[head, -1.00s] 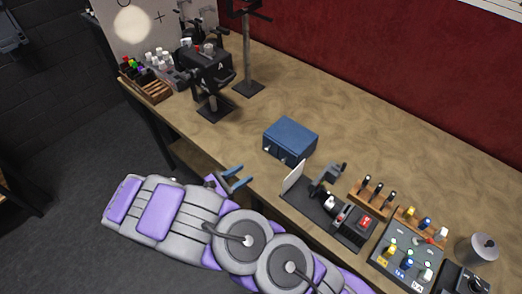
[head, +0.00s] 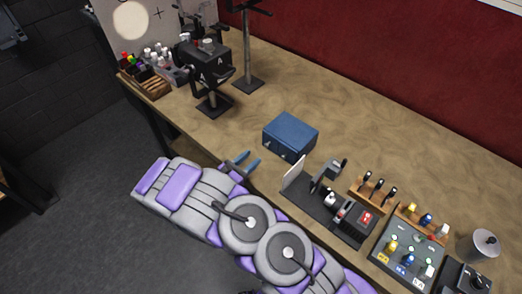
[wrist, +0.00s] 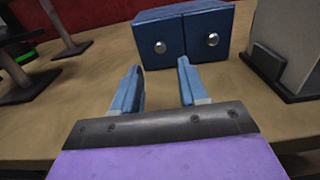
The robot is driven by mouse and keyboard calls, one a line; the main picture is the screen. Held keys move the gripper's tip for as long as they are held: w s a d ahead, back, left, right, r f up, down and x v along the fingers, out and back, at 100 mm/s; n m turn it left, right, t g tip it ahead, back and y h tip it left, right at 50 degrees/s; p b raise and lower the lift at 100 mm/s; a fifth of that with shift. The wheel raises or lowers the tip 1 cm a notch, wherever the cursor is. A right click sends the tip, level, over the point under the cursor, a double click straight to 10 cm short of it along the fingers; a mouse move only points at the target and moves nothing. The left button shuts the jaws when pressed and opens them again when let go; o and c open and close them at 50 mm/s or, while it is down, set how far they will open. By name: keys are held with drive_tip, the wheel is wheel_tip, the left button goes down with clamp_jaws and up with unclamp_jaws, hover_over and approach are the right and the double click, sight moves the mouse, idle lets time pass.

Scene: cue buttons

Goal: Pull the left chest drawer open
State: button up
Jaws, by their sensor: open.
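A small blue chest (head: 291,134) stands on the wooden bench in the head view. In the wrist view the chest (wrist: 183,14) shows two drawer fronts side by side, both looking flush. The left drawer (wrist: 159,42) and the right drawer (wrist: 211,36) each carry a round silver knob. My gripper (head: 250,161) is open and empty at the bench's front edge, in front of the chest. In the wrist view its two blue fingers (wrist: 160,72) point at the chest, with the left knob roughly between them but farther off. The fingers look apart from the knob.
A dark device with an upright white panel (head: 294,174) stands just right of the chest. Switch and button panels (head: 408,258) lie farther right. Black stands (head: 213,104) are at the left. Bare bench top (head: 345,110) lies behind the chest.

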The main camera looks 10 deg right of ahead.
drive_tip(key=x, duration=0.6)
drive_tip(key=shift+w+d+b, duration=0.15)
drive_tip(key=shift+b, duration=0.25)
drive_tip(key=shift+c, duration=0.4)
clamp_jaws()
drive_tip(key=shift+r, duration=0.1)
